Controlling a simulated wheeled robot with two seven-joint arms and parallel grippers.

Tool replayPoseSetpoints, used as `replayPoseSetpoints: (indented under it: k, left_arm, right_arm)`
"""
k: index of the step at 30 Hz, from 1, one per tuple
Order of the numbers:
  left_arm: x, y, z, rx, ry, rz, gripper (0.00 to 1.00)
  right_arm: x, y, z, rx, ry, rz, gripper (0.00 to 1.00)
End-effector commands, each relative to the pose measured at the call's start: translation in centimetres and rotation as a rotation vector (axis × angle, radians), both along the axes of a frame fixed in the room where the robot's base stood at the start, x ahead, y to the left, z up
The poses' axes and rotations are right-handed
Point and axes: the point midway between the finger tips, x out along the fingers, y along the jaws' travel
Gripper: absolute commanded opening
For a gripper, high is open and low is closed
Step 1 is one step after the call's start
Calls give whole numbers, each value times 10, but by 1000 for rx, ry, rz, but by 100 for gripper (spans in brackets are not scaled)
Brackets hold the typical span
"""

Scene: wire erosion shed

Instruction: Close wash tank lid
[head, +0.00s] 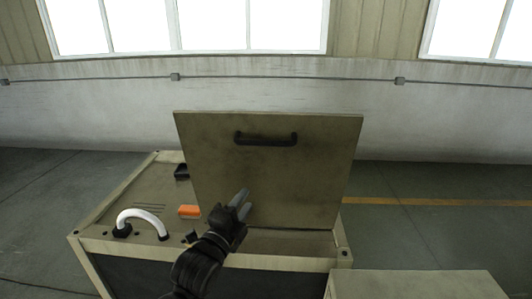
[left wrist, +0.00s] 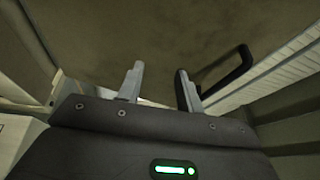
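The wash tank (head: 100,215) is a pale metal box low in the head view. Its lid (head: 300,190) stands raised, almost upright, with a black bar handle (head: 265,139) near its top edge. My left gripper (head: 241,204) is in front of the lid's lower left part, with its fingers pointing up. In the left wrist view the fingers (left wrist: 158,85) are apart with nothing between them. The lid (left wrist: 140,30) fills the upper part there, and its black handle (left wrist: 225,72) is right of the fingers. I cannot tell whether the fingertips touch the lid. My right gripper is in neither view.
On the tank's top left are a white curved hose (head: 140,215), an orange block (head: 189,211) and a small black part (head: 181,172). A pale box (head: 415,285) stands at the lower right. The floor on the right, with a yellow line (head: 440,202), is clear.

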Motion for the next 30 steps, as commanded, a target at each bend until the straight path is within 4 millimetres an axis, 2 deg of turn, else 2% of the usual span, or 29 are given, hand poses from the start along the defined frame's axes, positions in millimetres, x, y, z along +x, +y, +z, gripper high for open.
replayPoseSetpoints:
  k: [1, 3, 7, 11, 16, 30]
  left_arm:
    - [-9, -4, 37, 30, -79, -11, 36]
    - [-21, -8, 71, 69, -163, -18, 36]
    - [-36, -12, 103, 112, -254, -21, 36]
    - [-39, -12, 109, 124, -274, -20, 36]
    - [-31, -16, 114, 123, -273, -20, 36]
    - [38, -47, 141, 121, -270, -19, 36]
  right_arm:
    - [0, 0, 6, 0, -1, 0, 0]
    - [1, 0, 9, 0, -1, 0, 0]
    - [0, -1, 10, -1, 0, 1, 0]
    - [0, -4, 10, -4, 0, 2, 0]
    - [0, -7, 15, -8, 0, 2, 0]
    - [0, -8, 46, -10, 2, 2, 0]
